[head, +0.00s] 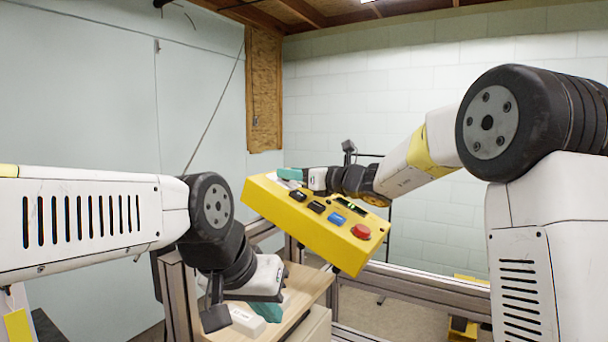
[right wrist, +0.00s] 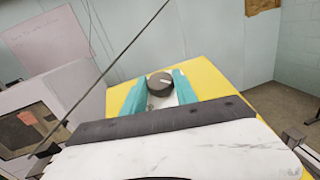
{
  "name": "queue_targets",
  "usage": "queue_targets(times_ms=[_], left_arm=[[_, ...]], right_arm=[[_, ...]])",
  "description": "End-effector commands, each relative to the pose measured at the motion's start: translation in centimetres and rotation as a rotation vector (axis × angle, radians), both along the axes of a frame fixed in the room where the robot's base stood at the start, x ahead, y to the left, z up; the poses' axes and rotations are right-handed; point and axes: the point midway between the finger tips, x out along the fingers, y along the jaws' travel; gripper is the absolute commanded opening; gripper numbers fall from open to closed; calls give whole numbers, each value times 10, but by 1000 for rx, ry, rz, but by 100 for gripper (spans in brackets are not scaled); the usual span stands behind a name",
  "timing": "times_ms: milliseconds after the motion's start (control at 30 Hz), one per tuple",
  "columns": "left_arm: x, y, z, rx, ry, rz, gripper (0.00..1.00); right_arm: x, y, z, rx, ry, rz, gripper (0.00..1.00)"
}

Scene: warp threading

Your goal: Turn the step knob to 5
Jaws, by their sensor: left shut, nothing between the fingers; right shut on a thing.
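The step knob (right wrist: 160,82) is a dark round knob on the yellow control box (right wrist: 205,78), seen in the right wrist view. My right gripper (right wrist: 159,88) has its two teal fingers on either side of the knob and is shut on it. A short pale mark shows on the knob; I cannot read any step numbers. In the head view my right gripper (head: 291,174) is at the upper left end of the yellow box (head: 282,218), and the knob is hidden there. My left gripper (head: 267,309) is shut and empty, low, below and apart from the box.
The box also carries dark buttons (head: 316,206), a blue button (head: 336,218), a red button (head: 361,231) and a small display (head: 350,207) with an unreadable green digit. Metal rails (head: 420,284) run behind and below. A wooden surface (head: 300,288) lies under my left gripper.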

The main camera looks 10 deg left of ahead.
Motion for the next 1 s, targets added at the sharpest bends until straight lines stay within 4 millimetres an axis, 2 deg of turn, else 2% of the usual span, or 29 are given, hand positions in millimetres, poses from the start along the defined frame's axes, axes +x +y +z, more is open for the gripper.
queue_targets(times_ms=[267,700,1000], left_arm=[[0,0,0,0,0,0,0],[0,0,0,0,0,0,0],[0,0,0,0,0,0,0]], right_arm=[[4,-3,-1,-18,-49,121,0],[9,-4,0,-64,-179,465,0],[11,-3,0,-88,-245,638,0]])
